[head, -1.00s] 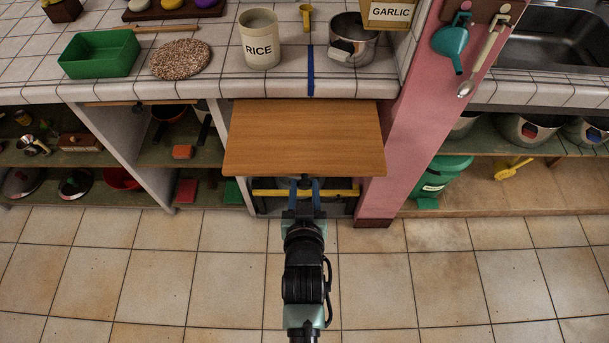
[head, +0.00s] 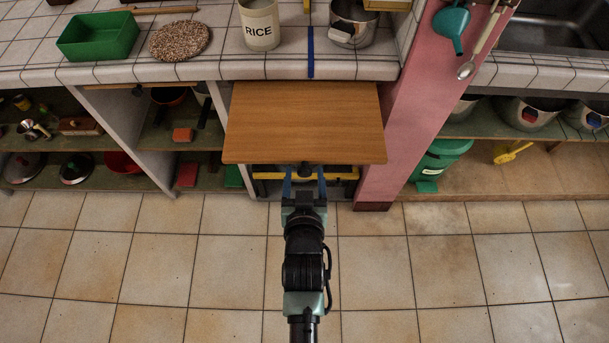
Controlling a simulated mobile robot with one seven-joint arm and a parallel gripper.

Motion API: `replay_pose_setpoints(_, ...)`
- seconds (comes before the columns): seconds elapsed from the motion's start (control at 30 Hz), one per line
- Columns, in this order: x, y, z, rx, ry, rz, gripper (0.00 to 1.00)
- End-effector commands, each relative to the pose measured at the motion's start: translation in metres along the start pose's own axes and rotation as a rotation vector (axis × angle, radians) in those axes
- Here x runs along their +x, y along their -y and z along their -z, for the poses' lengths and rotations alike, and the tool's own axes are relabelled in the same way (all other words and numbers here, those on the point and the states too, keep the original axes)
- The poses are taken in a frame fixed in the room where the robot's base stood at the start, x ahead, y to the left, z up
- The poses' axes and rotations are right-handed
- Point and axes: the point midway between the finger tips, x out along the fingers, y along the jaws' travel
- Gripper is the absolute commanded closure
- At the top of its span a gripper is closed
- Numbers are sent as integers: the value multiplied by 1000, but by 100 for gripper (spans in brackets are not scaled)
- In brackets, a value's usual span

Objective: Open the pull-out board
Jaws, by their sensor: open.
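The pull-out board (head: 304,123) is a flat brown wooden panel. It sticks out from under the tiled counter, left of the pink pillar, with its front edge out over the floor side. My gripper (head: 305,172) is at the middle of the board's front edge, with its two blue fingers apart. A small dark knob shows between the fingertips, just below the edge. The fingertips are partly hidden by the board, and I cannot tell whether they touch the knob.
Under the board is a shelf bay with a yellow bar (head: 345,175) across it. The pink pillar (head: 420,100) stands close on the right. The tiled counter (head: 150,72) holds a green box (head: 99,36), a RICE jar (head: 260,25) and a pot (head: 353,22). The tiled floor (head: 180,260) is clear.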

Motion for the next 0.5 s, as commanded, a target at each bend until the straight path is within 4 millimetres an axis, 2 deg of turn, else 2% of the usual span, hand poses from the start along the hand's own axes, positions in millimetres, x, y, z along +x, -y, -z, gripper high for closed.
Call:
replay_pose_setpoints(0.13,-6,0,0,0,1,0,32)
replay_pose_setpoints(0.23,-18,0,-1,0,2,0,32)
replay_pose_setpoints(0.5,-71,0,-1,0,3,0,32)
